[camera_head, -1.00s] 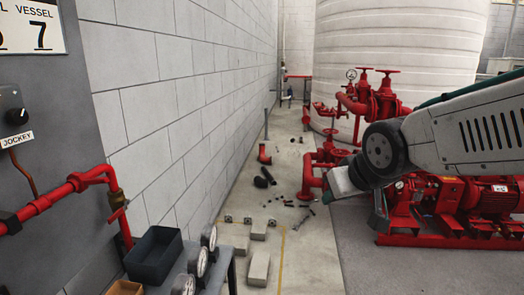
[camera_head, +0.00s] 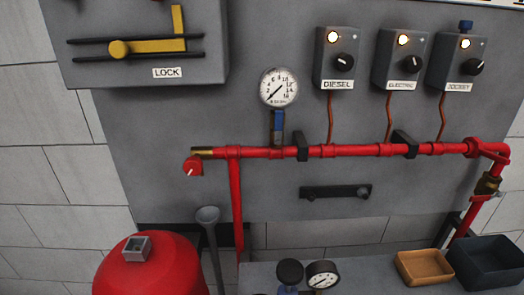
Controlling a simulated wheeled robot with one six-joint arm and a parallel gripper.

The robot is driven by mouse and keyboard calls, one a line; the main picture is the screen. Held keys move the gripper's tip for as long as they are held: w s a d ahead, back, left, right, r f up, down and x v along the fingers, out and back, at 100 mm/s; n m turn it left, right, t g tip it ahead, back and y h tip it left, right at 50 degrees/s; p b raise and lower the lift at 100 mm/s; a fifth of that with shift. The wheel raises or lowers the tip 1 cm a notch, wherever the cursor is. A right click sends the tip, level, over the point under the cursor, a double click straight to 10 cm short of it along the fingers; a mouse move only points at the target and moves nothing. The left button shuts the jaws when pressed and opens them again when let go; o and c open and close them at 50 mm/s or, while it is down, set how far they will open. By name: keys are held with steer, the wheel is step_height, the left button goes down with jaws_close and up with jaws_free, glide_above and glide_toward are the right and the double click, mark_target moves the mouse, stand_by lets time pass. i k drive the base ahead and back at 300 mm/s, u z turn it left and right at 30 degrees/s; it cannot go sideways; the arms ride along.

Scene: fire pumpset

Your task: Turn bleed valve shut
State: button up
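A red pipe (camera_head: 340,151) runs across a grey panel. At its left end is a brass fitting with a round red knob (camera_head: 193,167) bearing a small white pointer mark. A blue-handled valve (camera_head: 277,127) sits on the pipe below a round pressure gauge (camera_head: 278,88); its handle points up, in line with its stem. No readable label tells which of these is the bleed valve. My gripper is not in view.
Control boxes marked DIESEL (camera_head: 338,58), ELECTRIC (camera_head: 400,60) and JOCKEY (camera_head: 462,62) are above the pipe. A yellow-handled LOCK box (camera_head: 140,45) is upper left.

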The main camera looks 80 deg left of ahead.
mark_target(193, 165)
steer(key=k, duration=0.95)
steer(key=z, duration=0.9)
steer(key=i, duration=0.9)
steer(key=u, duration=3.6)
steer(key=i, duration=0.5)
steer(key=u, duration=0.05)
steer(key=k, duration=0.4)
steer(key=z, duration=0.15)
